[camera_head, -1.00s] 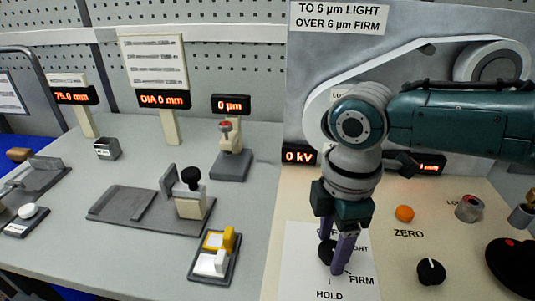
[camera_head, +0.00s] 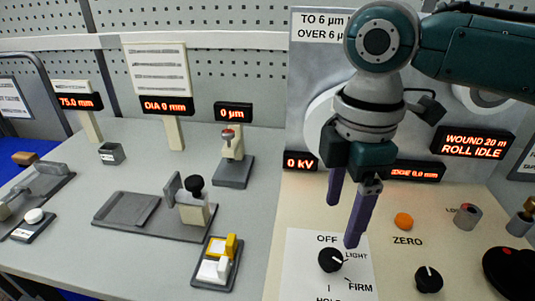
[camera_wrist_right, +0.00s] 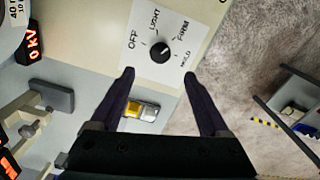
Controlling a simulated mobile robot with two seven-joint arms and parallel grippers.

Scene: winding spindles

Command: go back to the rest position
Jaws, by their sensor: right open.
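My right gripper (camera_head: 345,218) is open and empty, raised above the beige panel, with its purple fingers pointing down. The black selector knob (camera_head: 330,260) on the white label card (camera_head: 300,272) is below the fingertips and apart from them. The card reads OFF, LIGHT and FIRM. In the right wrist view the gripper (camera_wrist_right: 160,74) has its fingers spread wide, with nothing between them, and the knob (camera_wrist_right: 160,52) shows beyond the fingertips. My left gripper is in neither view.
An orange button (camera_head: 404,221) marked ZERO and another black knob (camera_head: 429,279) are right of the card. A yellow and white switch (camera_head: 216,260) is left of it. A grey fixture (camera_head: 160,215) and a small stand (camera_head: 233,165) are further left. The upright panel (camera_head: 305,110) is behind my arm.

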